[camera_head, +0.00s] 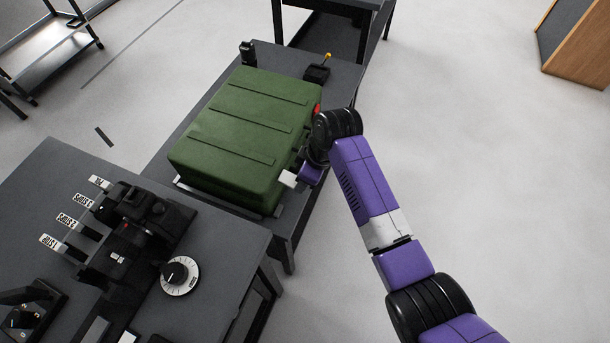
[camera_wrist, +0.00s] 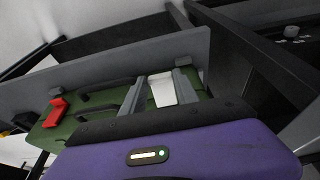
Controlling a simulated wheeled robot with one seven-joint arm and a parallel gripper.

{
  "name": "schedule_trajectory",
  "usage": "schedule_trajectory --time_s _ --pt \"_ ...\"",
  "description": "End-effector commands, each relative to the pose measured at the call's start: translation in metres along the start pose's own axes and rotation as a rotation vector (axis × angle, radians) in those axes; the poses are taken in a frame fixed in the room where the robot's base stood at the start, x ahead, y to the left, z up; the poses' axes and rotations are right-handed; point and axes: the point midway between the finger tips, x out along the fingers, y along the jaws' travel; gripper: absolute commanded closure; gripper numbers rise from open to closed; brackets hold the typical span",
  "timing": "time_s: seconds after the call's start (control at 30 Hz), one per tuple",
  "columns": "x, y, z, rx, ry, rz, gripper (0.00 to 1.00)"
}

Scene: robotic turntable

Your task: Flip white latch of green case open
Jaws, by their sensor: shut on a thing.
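The green case (camera_head: 245,130) lies on a dark grey table, and its side also shows in the wrist view (camera_wrist: 85,118). My gripper (camera_head: 298,174) is at the case's right side, near its front corner. In the wrist view, the fingers of my gripper (camera_wrist: 160,84) stand on both sides of the white latch (camera_wrist: 163,92) and are shut on it. A white piece (camera_head: 287,179) shows beside the gripper in the head view. The finger contact itself is partly hidden by the gripper body.
A red latch (camera_wrist: 57,112) is farther along the same side of the case; it also shows in the head view (camera_head: 317,108). A nearer table (camera_head: 215,290) carries a black device with labelled levers and a dial (camera_head: 178,275). The floor at right is clear.

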Motion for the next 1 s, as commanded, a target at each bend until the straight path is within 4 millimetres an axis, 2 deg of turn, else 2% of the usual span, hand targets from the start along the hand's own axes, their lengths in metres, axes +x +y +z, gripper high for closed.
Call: schedule_trajectory --time_s 0.57,0.6,0.7,1.0 --pt "-0.0017 0.0004 -0.0022 -0.001 -0.033 0.002 1.00" --pt "-0.0017 0.0004 -0.0022 -0.001 -0.032 0.002 0.60" --pt "-0.0016 0.0003 -0.0022 -0.001 -0.032 0.002 0.42" --pt "-0.0021 0.0001 -0.0019 -0.001 -0.033 0.000 0.42"
